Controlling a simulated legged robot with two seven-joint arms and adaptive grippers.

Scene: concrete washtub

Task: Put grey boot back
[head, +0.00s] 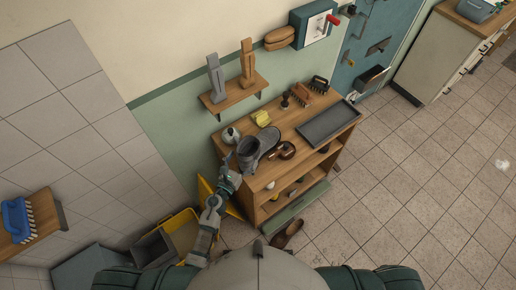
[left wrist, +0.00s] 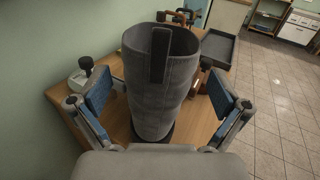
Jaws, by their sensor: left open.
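The grey boot (head: 248,152) stands upright on the wooden workbench (head: 316,125), near its left front part. In the left wrist view the tall grey shaft of the boot (left wrist: 160,85) rises between my open fingers, with a dark strap down its near side. My left gripper (head: 229,180) is open at the bench's left edge, close to the boot. In the wrist view the blue finger pads (left wrist: 160,96) stand to either side of the shaft, with a gap on each side. My right gripper is not in view.
A dark tray (head: 328,122) lies on the right of the bench. A brown shoe (head: 287,234) lies on the floor. The tiled floor to the right is mostly clear.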

